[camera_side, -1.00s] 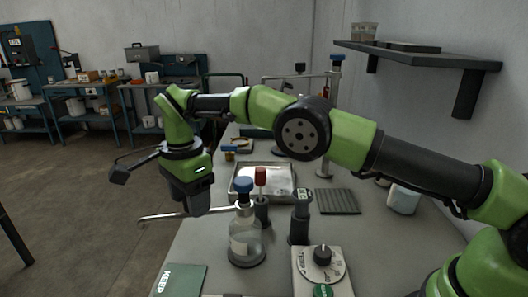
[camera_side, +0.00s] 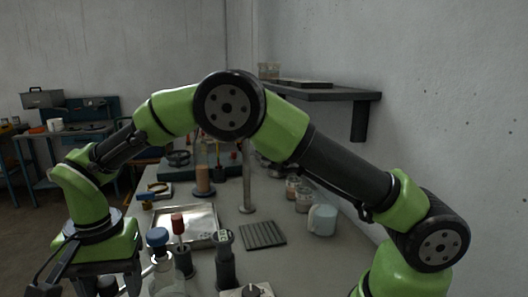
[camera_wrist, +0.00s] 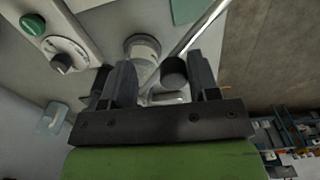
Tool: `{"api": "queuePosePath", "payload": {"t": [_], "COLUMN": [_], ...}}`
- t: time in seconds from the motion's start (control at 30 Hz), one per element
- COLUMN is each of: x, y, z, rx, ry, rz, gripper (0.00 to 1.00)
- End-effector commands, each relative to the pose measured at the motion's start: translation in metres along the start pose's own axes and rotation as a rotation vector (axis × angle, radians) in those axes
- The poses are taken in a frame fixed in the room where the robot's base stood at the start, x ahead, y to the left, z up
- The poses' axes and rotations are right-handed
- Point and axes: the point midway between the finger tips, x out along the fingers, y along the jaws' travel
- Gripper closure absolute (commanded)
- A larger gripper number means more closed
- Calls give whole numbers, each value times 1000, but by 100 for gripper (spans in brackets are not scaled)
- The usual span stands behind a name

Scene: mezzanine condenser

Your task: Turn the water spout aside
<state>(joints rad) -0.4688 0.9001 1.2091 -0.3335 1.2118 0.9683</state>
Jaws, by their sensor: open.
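The water spout (camera_wrist: 205,30) shows in the wrist view as a thin bright metal tube running from the top edge down toward the space between my fingers. My gripper (camera_wrist: 160,62) is open, one finger on each side. A dark round knob or cylinder (camera_wrist: 173,72) shows between the fingers, nearer the right one. I cannot tell whether either finger touches the tube. In the side view my gripper (camera_side: 106,286) is at the lower left, with its fingertips near or below the bottom edge. The spout is mostly hidden there.
A metal tray (camera_side: 205,214), a ribbed mat (camera_side: 263,235) and a white mug (camera_side: 321,220) are farther back. A dial box (camera_wrist: 68,50) is left in the wrist view.

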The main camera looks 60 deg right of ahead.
Motion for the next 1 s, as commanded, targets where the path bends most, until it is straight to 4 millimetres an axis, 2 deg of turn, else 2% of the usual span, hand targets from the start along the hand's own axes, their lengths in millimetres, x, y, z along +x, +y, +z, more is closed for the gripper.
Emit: {"api": "queuePosePath", "payload": {"t": [0.2, 0.43, 0.87, 1.0], "x": [-1, -2, -96, -118], "y": [25, 57, 53, 70], "z": [12, 16, 16, 10], "rx": [-271, -596, -581, -574], "ry": [-1, 0, 4, 15], "rz": [2, 0, -5, -49], "gripper": [45, 45, 45, 45]}}
